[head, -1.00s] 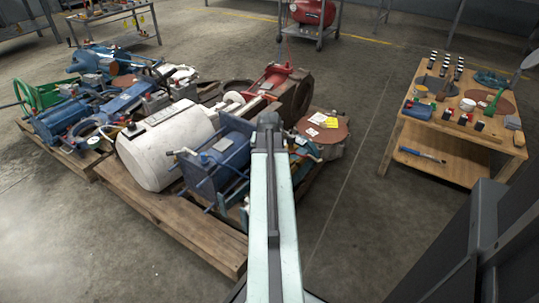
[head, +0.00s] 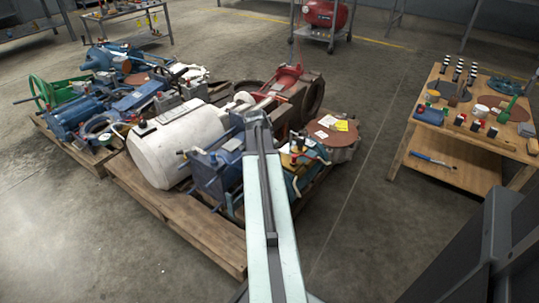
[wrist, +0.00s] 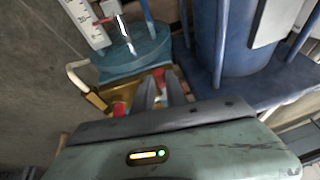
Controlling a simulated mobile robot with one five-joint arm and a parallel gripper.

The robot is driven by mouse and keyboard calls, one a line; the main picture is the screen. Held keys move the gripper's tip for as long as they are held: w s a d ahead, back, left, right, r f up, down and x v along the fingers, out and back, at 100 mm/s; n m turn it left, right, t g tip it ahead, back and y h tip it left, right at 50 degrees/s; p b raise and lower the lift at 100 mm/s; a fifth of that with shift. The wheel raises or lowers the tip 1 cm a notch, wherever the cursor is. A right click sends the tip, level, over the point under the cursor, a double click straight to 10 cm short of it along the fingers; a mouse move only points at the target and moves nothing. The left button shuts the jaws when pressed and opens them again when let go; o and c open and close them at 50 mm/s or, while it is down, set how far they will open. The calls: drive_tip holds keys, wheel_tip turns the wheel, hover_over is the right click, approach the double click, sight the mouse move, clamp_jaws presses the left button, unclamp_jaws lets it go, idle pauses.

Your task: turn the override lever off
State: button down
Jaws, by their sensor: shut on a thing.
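In the wrist view my gripper (wrist: 160,92) reaches down at a brass-coloured block (wrist: 122,92) with red parts on it. Its two grey fingers are close together, shut on a small red lever-like part (wrist: 160,74) that they mostly hide. I take this for the override lever; its exact angle is hard to tell. A bent white handle (wrist: 78,72) stands out to the left of the block. In the head view the brass block (head: 289,160) shows just right of my arm, on the machinery at the pallet's near right; my fingertips are hidden there.
A teal round body (wrist: 135,58) and a blue cylinder with rods (wrist: 235,45) stand close beyond the gripper. A white tank (head: 178,145) and other machines crowd the wooden pallet (head: 150,200). A wooden workbench (head: 425,145) stands right, with clear floor between.

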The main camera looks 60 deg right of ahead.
idle(0.3)
drive_tip(key=c, duration=1.4)
unclamp_jaws()
drive_tip(key=shift+o, duration=0.2)
drive_tip(key=shift+r, duration=0.1)
drive_tip(key=p+v, duration=0.7)
drive_tip(key=shift+r, duration=0.25)
drive_tip(key=shift+a, duration=0.15)
